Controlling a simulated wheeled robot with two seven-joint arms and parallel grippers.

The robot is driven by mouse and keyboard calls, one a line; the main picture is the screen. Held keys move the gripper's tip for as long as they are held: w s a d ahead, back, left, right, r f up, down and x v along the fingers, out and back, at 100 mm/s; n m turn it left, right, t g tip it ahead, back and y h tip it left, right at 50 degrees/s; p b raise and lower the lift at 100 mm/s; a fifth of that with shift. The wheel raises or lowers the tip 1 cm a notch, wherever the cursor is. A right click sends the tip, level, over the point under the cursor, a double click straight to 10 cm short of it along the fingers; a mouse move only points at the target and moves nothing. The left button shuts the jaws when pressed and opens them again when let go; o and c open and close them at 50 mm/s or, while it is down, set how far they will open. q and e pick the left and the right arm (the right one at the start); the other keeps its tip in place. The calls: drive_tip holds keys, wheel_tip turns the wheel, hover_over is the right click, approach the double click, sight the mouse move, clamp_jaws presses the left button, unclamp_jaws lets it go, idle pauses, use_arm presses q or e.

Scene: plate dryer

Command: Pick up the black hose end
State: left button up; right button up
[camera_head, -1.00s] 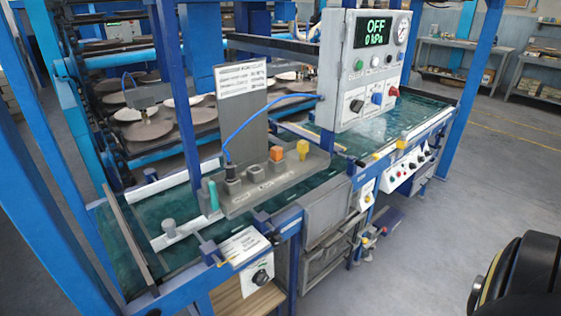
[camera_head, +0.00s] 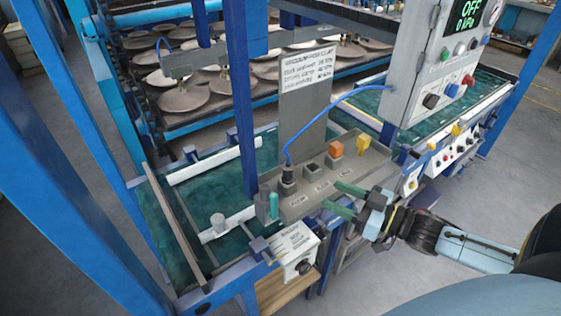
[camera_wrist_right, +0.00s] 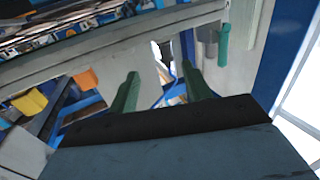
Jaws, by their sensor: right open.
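The black hose end (camera_head: 288,175) stands upright in the leftmost socket of a grey block (camera_head: 300,206). A blue hose (camera_head: 330,107) arches from its top to the control box. My right gripper (camera_head: 330,193) has green fingers, spread apart and empty. They point left towards the block, to the right of the hose end and apart from it. In the right wrist view the open fingers (camera_wrist_right: 160,70) show too, with a stretch of blue hose (camera_wrist_right: 168,92) seen between them. I cannot make out the black end clearly there. My left gripper is not in view.
An orange cap (camera_head: 336,149) and a yellow cap (camera_head: 363,143) sit on the block's right side. A teal peg (camera_head: 274,206) stands at its left. A grey sign plate (camera_head: 308,90) rises behind it. The control box (camera_head: 440,65) hangs at the right.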

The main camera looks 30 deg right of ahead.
sight(288, 173)
drive_tip(key=x, duration=0.5)
drive_tip(key=r+x, duration=0.1)
drive_tip(key=x, duration=0.1)
drive_tip(key=shift+w+a, duration=0.1)
drive_tip(key=shift+a, duration=0.25)
drive_tip(key=shift+w+a, duration=0.25)
drive_tip(key=shift+w, duration=0.25)
drive_tip(key=shift+r+p+x, duration=0.2)
drive_tip(key=shift+p+x, duration=0.1)
drive_tip(key=shift+x, duration=2.1)
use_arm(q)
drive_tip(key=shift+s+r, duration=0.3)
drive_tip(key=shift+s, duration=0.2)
use_arm(e)
drive_tip(key=shift+a, duration=0.1)
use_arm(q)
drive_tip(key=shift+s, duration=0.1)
use_arm(e)
drive_tip(key=c, duration=1)
